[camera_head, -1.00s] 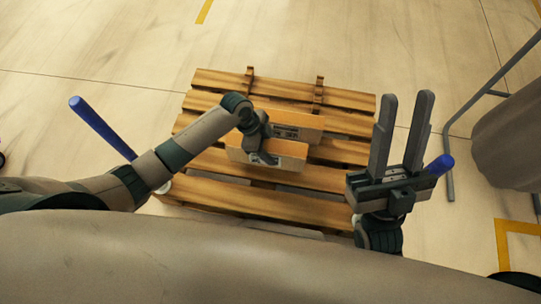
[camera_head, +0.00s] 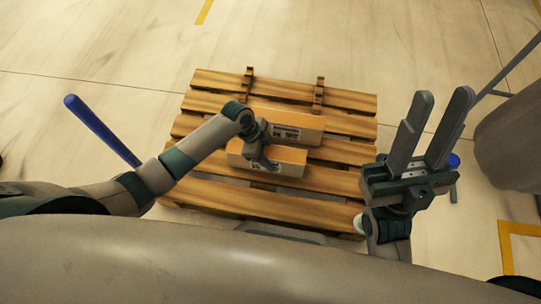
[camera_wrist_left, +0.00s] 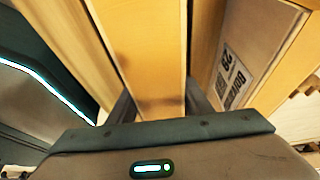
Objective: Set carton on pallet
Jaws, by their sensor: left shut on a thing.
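The wooden pallet (camera_head: 230,194) lies on the floor in front of me. A tan carton (camera_head: 290,160) is over its middle, with my left gripper (camera_head: 262,160) shut on it from above. In the left wrist view, the held carton (camera_wrist_left: 145,45) is between the two fingers. Whether its underside touches the slats is hidden. A second labelled carton (camera_head: 290,118) is just behind it; its label side shows at the right in the left wrist view (camera_wrist_left: 232,75). My right gripper (camera_head: 440,120) is open and empty, fingers pointing up, right of the pallet.
A blue bar (camera_head: 100,130) stands left of the pallet, and a blue end (camera_head: 453,161) shows behind my right gripper. A grey rounded object (camera_head: 510,140) and metal tubing are at the right. The floor behind the pallet is clear.

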